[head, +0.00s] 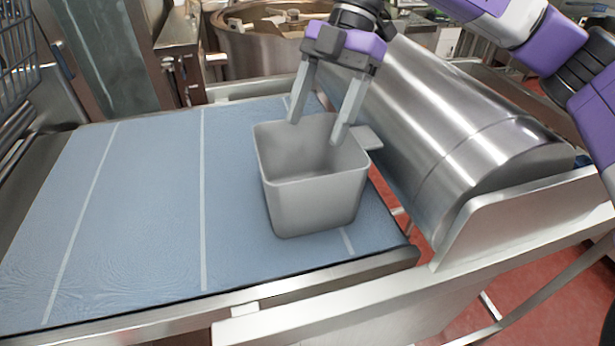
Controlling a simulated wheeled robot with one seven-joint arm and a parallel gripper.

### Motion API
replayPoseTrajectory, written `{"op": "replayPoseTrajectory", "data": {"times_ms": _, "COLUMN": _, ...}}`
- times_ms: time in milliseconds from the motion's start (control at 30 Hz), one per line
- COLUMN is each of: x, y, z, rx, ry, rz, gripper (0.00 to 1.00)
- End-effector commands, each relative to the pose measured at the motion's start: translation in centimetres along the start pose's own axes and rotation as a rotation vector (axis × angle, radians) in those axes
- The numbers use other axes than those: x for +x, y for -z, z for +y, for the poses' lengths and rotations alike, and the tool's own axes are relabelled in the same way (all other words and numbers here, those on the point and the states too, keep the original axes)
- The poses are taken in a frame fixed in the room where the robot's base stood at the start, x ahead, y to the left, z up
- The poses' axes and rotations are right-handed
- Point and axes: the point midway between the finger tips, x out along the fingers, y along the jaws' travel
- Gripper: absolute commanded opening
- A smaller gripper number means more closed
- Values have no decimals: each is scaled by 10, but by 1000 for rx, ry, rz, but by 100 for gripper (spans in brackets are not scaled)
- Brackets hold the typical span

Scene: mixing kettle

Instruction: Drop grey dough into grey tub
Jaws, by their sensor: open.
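The grey tub (312,207) stands upright on the blue belt, near the belt's right end by the steel roller. Its open top faces up, and a small tab handle sticks out on its right side. My gripper (318,133) is open, pointing down over the tub, with its two fingertips apart at about the tub's opening. Nothing shows between the fingers. I see no grey dough; the tub's floor is hidden behind its front wall.
The blue belt (150,200) with white cross lines is bare left of the tub. A large steel cylinder (450,130) lies close on the right, beside a steel frame (520,215). A big round kettle (262,50) stands behind. Red floor shows at the lower right.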

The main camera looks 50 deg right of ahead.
Motion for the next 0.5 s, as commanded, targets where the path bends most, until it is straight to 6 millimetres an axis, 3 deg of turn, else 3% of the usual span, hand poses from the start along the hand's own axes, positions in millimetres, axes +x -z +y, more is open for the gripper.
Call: {"op": "replayPoseTrajectory", "data": {"times_ms": 500, "x": -69, "y": 0, "z": 0, "rx": 1, "ry": 0, "rz": 0, "gripper": 68}}
